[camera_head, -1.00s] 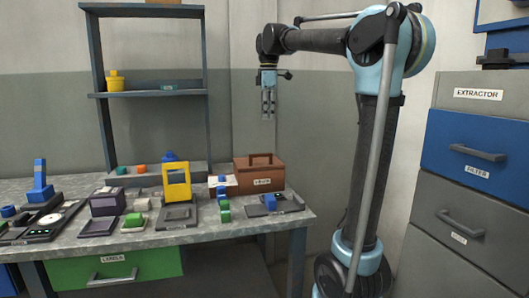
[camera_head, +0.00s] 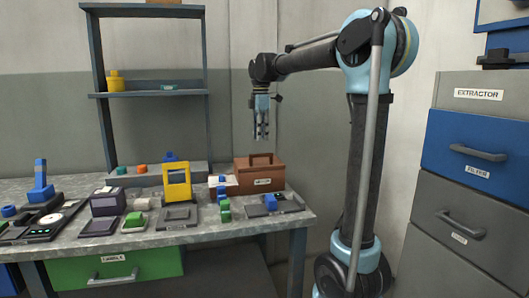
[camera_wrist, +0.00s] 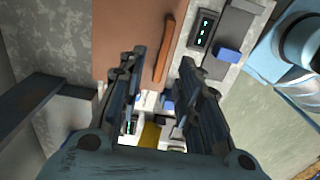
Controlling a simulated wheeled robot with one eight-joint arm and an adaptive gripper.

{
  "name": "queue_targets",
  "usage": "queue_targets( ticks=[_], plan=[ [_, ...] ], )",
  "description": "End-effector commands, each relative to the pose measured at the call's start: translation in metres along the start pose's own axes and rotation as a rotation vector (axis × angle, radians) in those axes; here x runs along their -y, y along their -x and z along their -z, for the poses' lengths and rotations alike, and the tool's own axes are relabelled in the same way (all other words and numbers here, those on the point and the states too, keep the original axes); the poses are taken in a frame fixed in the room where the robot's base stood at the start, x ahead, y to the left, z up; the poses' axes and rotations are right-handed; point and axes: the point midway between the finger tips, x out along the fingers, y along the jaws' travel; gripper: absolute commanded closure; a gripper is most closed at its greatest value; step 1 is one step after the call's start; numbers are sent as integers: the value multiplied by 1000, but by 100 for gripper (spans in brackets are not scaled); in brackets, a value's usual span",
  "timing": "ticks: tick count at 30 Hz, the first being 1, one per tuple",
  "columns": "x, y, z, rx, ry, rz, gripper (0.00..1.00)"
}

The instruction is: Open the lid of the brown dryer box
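The brown dryer box (camera_head: 259,176) stands at the back right of the bench, with its lid shut, a raised handle on top and a white label on its front. My gripper (camera_head: 261,136) hangs above the box, pointing down, clear of the handle. In the wrist view the brown lid (camera_wrist: 122,40) and its handle (camera_wrist: 164,48) lie below and just beyond the fingers. My gripper (camera_wrist: 160,75) is open there, with a wide gap and nothing held.
A dark device with a blue part (camera_head: 270,202) sits right of and in front of the box. Green and blue blocks (camera_head: 223,206) and a yellow frame (camera_head: 177,182) stand to its left. A tall shelf (camera_head: 150,94) rises behind the bench.

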Motion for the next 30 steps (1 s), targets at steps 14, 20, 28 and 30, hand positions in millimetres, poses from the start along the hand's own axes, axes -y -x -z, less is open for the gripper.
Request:
queue_targets(
  ticks=[14,20,28,30],
  plan=[
    [0,-64,0,0,0,0,68],
    [0,-69,0,0,0,0,68],
    [0,-69,0,0,0,0,86],
    [0,-69,0,0,0,-1,100]
  ],
)
